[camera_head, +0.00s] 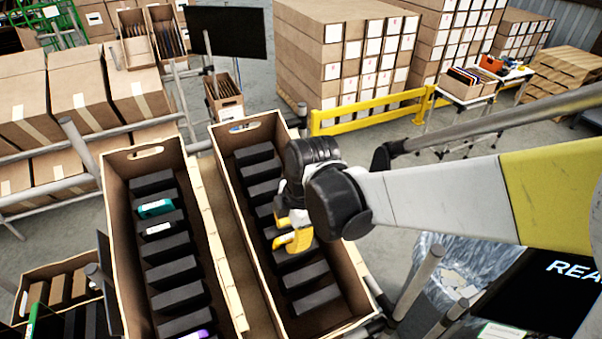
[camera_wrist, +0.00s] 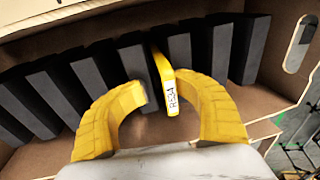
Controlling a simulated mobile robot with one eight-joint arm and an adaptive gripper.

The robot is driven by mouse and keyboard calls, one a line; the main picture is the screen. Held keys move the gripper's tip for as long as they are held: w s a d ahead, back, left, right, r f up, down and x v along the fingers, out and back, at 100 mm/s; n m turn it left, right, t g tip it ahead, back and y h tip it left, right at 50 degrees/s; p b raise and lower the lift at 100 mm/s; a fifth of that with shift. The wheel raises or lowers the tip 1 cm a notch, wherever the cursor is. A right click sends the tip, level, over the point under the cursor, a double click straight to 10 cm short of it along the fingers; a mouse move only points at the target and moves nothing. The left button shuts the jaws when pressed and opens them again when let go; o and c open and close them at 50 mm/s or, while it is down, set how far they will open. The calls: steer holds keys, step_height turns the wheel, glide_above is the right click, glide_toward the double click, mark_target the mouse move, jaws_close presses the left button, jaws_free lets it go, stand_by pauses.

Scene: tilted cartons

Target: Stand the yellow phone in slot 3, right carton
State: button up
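The yellow phone (camera_wrist: 162,70), with a white label on its edge, stands between two dark dividers in the right carton (camera_head: 225,165), in the wrist view. My gripper (camera_wrist: 163,90) has its two yellow fingers on either side of the phone. A gap shows between the left finger and the phone; the right fingertip is close beside it, and I cannot tell if it touches. In the head view my gripper (camera_head: 289,232) is over the middle of the right carton, and the phone cannot be told apart from the yellow fingers. Slot numbers are not readable.
The left carton (camera_head: 118,190) stands beside it with dark dividers, a teal phone (camera_head: 155,208), a white-and-black phone (camera_head: 160,229) and a purple phone (camera_head: 197,334). The right carton's wall with a handle hole (camera_wrist: 298,45) is right of the fingers. A yellow barrier (camera_head: 365,113) stands behind.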

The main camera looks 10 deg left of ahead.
steer(key=shift+w, duration=0.1)
steer(key=v, duration=1.2)
steer(key=shift+r, duration=0.15)
steer(key=a+p+v, duration=0.1)
steer(key=p+v, duration=0.4)
steer(key=v, duration=0.1)
steer(key=shift+s+d+r+p, duration=0.3)
steer(key=shift+s+r, duration=0.05)
steer(key=shift+s, duration=0.05)
